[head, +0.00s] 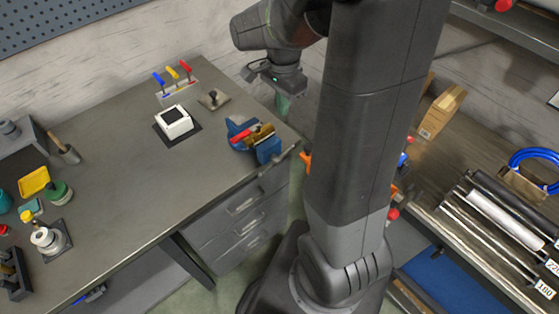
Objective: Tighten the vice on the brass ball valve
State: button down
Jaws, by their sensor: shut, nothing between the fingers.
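The blue vice (268,150) is mounted at the right front corner of the grey workbench. The brass ball valve (262,132) with a red lever sits between its jaws. I cannot tell how tightly the jaws grip it. A grey handle bar (285,153) shows at the vice's front, by the bench edge. My gripper (283,100) hangs above and beyond the vice, slightly to its right in the picture. It is shut and empty, apart from the vice and the valve. Its fingertips are small and hard to make out.
The bench middle is clear. A right-hand bench holds pipes (497,220) and a cardboard box (440,112).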

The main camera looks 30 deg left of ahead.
jog(key=shift+r, duration=0.2)
jog(key=shift+s+r, duration=0.15)
jog(key=shift+r, duration=0.15)
jog(key=shift+a+r, duration=0.1)
dwell(0.5)
jog(key=shift+s+r, duration=0.1)
jog(key=shift+r, duration=0.25)
jog(key=shift+r, duration=0.1)
jog(key=shift+s+r, duration=0.1)
jog(key=shift+r, duration=0.3)
jog(key=shift+f, duration=0.1)
dwell(0.6)
